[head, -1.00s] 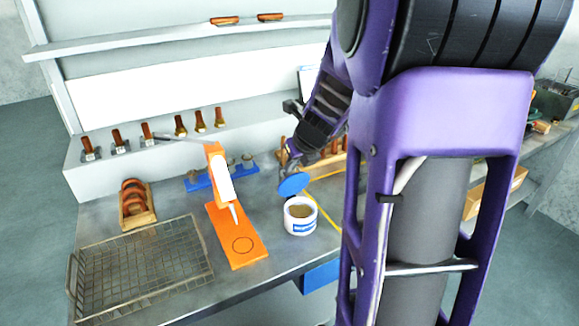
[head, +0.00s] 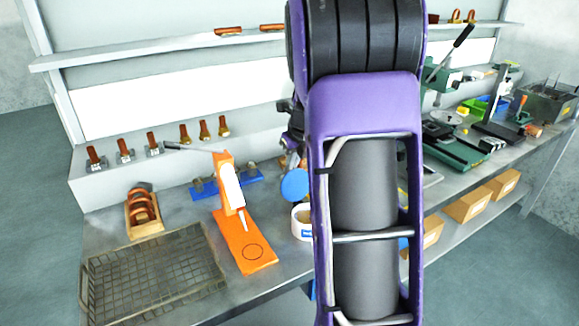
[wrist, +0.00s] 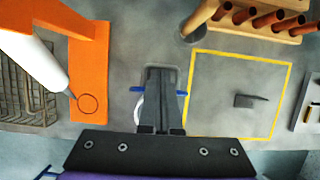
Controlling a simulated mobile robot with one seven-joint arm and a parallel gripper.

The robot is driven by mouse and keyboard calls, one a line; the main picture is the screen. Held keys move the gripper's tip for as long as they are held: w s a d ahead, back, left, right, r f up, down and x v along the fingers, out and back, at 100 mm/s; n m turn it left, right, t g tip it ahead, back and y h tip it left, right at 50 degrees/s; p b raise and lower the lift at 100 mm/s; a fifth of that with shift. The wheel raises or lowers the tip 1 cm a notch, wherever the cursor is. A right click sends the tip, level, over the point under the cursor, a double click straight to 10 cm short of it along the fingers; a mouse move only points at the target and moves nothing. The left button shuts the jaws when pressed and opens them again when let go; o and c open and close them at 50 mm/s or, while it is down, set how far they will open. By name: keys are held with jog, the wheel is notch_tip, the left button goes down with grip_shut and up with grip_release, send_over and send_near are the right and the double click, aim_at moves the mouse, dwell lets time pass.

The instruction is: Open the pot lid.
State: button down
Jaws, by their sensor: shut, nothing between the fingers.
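The white pot (head: 299,224) with a blue label stands on the bench right of the orange press. My arm hides its right side. The round blue lid (head: 294,185) stands steeply tilted above the pot's back rim, off the opening. In the wrist view the lid shows nearly edge-on as a thin blue strip (wrist: 180,93) on both sides of my fingers, with a white arc of the pot (wrist: 137,112) below. My gripper (wrist: 161,74) is shut and empty, right at the lid; whether it touches the lid I cannot tell. In the head view it is mostly hidden behind my arm.
An orange press (head: 243,240) stands left of the pot, with a wire basket (head: 150,275) farther left. A wooden rack of brown-handled tools (wrist: 245,20) stands behind. A yellow-outlined area (wrist: 280,100) holding a small dark tool lies to the right.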

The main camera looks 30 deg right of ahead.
dwell(0.4)
jog(key=v, duration=1.7)
jog(key=w+f+n+g+b, duration=0.15)
jog(key=w+f+n, duration=0.4)
jog(key=n, duration=1.25)
jog(key=w+f+n+g+b, duration=0.1)
jog(key=w+f+n+b, duration=0.35)
jog(key=n, duration=1.35)
jog(key=w+f, duration=0.3)
jog(key=f, duration=0.7)
jog(key=shift+s+a+r, duration=0.1)
jog(key=shift+s+r, duration=0.3)
jog(key=shift+s, duration=0.4)
jog(key=shift+s+a+r, duration=0.1)
jog(key=shift+s+r, duration=0.25)
jog(key=shift+s, duration=0.4)
jog(key=shift+d, duration=0.1)
